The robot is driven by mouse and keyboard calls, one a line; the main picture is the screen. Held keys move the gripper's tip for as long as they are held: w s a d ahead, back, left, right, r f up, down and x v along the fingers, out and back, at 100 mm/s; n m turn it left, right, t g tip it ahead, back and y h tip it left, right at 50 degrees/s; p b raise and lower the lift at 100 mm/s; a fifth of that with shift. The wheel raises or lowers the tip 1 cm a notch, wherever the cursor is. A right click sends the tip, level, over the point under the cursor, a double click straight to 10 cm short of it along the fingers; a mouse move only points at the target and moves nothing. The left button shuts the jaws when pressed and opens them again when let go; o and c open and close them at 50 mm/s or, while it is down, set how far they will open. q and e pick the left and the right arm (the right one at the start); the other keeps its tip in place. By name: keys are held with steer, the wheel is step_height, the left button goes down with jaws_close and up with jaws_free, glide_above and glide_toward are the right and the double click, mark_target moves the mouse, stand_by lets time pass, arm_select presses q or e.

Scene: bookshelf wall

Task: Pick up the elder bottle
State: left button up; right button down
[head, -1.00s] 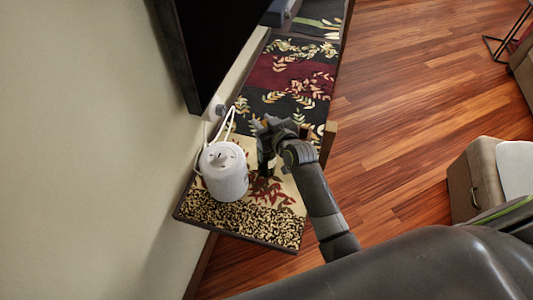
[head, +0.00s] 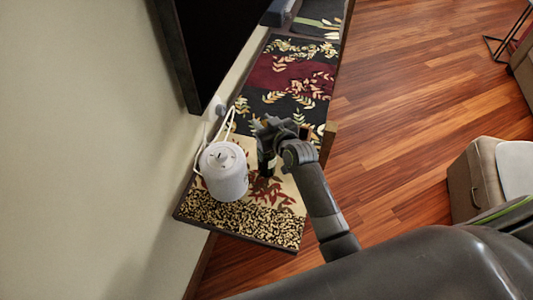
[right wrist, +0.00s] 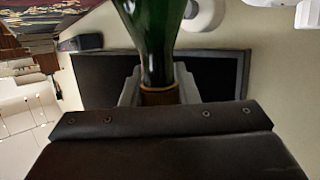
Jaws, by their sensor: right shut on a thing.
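The elder bottle is dark green glass and fills the top middle of the right wrist view (right wrist: 150,35), with a brown band at its narrow end. My right gripper (right wrist: 158,92) is shut on that narrow end, one pale finger on each side. In the head view my right gripper (head: 268,140) is over the patterned shelf top, just right of the white kettle-like pot. The bottle shows there only as a small dark shape (head: 267,167) under the gripper, partly hidden. I cannot tell whether it touches the surface. My left gripper is not in view.
The white pot (head: 224,172) stands close left of the gripper, its cord running up toward the wall. A black screen (head: 215,45) hangs over the shelf top (head: 235,216). Patterned surface beyond the gripper is clear. Wooden floor lies to the right, with a beige seat (head: 470,185).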

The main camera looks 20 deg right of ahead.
steer(key=s+d+r+m+h, duration=0.1)
steer(key=s+r, duration=0.3)
steer(key=r, duration=0.9)
steer(key=s+d+r+m+h, duration=0.1)
steer(key=s+r, duration=0.4)
steer(key=r, duration=0.8)
steer(key=shift+s+d+h+b, duration=0.15)
steer(key=shift+d+h+b, duration=0.15)
steer(key=shift+d+h, duration=0.1)
steer(key=shift+f, duration=0.1)
steer(key=w+a+f+y+b, duration=0.1)
steer(key=w+f+b, duration=0.1)
steer(key=f, duration=0.5)
steer(key=w+a+f+n+y+b, duration=0.1)
steer(key=w+a+f+b, duration=0.1)
steer(key=f, duration=0.4)
steer(key=w+a+f+n+b, duration=0.1)
steer(key=w+f+b, duration=0.1)
steer(key=f, duration=0.5)
steer(key=shift+w+a+f+y+b, duration=0.2)
steer(key=shift+w+f+y+b, duration=0.2)
steer(key=shift+b, duration=0.35)
steer(key=shift+f, duration=2.4)
